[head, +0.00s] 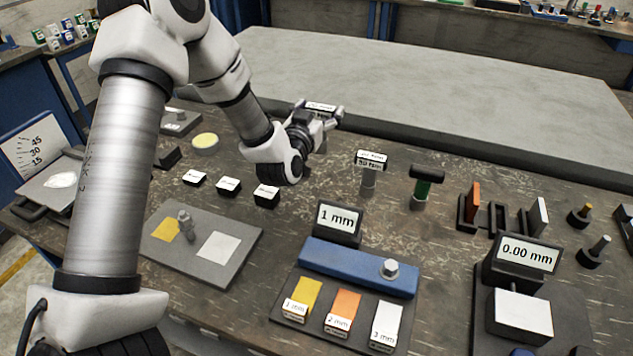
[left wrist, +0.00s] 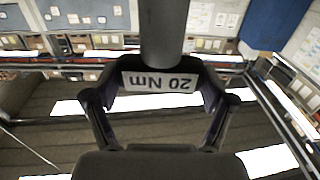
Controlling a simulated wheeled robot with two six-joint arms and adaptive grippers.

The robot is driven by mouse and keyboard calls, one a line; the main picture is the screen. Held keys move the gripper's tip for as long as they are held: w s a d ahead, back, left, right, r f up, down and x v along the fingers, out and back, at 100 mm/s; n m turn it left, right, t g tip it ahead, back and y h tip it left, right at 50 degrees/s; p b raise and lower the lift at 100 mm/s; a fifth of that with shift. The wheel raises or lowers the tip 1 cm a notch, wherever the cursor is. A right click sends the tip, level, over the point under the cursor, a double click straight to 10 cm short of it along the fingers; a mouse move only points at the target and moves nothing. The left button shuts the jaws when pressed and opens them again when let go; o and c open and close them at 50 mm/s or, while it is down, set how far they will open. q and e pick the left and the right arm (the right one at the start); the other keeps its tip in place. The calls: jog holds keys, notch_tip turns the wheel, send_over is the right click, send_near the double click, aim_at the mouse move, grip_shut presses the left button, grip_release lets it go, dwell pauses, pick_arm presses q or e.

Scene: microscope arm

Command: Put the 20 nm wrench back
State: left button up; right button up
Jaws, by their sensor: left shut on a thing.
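My left gripper (head: 318,117) is over the back of the bench, left of the centre of the head view. It is shut on the 20 Nm wrench. In the left wrist view the wrench (left wrist: 165,30) is a grey shaft between the fingers, with its 20 Nm label (left wrist: 160,82) upside down. In the head view only a small part of its label (head: 320,106) shows above the gripper; the rest is hidden. A similar grey tool with a 50 Nm label (head: 369,164) stands upright to the right of the gripper. My right gripper is not in view.
Three small labelled black blocks (head: 228,185) sit below my left arm. A blue bar fixture (head: 340,266) with a 1 mm display (head: 338,218) is in front. A 0.00 mm display (head: 530,254) is at right.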

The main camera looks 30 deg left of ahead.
pick_arm(q)
jog(key=shift+a, duration=0.15)
notch_tip(320, 180, down, 10)
jog(key=o, duration=1.6)
jog(key=b+v, duration=0.1)
jog(key=v, duration=0.6)
jog(key=shift+s+d, duration=0.2)
jog(key=shift+s, duration=0.15)
